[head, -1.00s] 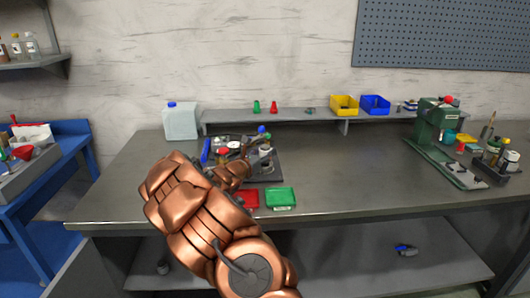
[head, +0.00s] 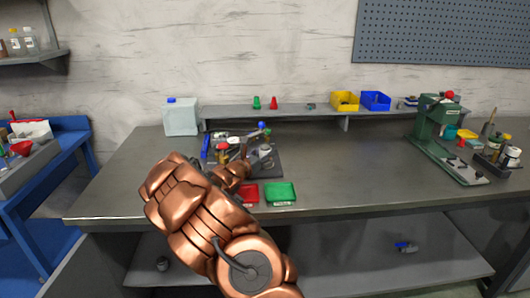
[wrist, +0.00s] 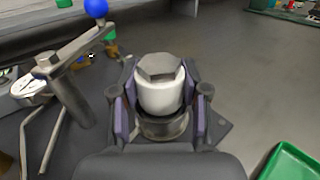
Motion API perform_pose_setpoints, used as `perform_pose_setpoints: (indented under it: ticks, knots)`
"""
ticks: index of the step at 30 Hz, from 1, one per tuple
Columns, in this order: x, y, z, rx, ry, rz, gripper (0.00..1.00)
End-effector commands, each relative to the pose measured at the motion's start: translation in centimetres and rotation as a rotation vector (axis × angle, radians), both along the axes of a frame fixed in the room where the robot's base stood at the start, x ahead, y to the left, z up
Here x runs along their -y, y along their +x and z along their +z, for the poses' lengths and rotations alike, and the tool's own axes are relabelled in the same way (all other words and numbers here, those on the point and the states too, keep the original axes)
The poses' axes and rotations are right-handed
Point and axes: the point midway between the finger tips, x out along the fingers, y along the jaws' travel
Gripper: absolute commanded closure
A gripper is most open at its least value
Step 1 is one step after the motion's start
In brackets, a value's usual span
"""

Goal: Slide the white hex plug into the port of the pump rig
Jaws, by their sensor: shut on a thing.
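The white plug (wrist: 160,96) with a grey hex top sits upright between the two purple-padded fingers of my gripper (wrist: 160,112) in the wrist view. My gripper is shut on it. A round metal collar (wrist: 164,127), which looks like the port, shows directly below the plug. The plug hides the opening, and I cannot tell how deep it sits. The pump rig (head: 272,170) stands on the bench in the head view, partly hidden by my arm.
A lever with a blue knob (wrist: 96,8) and a gauge (wrist: 28,86) stand left of my gripper. A green tray (head: 281,193) and a red tray (head: 247,194) lie in front of the rig. The bench to the right is clear up to a green press (head: 440,125).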

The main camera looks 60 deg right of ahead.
Motion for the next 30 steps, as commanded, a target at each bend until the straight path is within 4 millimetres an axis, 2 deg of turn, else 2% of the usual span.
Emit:
perform_pose_setpoints:
  ticks: [5,6,13,14,24,30]
  knots:
    - [0.0,0.0,-0.4,0.0,-0.001,0.0,1.0]
    - [0.0,0.0,-0.3,0.0,-0.001,0.0,0.52]
    - [0.0,0.0,-0.3,0.0,-0.001,0.0,0.28]
    - [0.0,0.0,-0.3,0.0,-0.001,0.0,0.26]
    - [-0.1,0.0,-0.3,-0.001,0.0,0.001,0.26]
    - [-1.8,0.1,-0.4,-0.004,0.0,0.002,0.26]
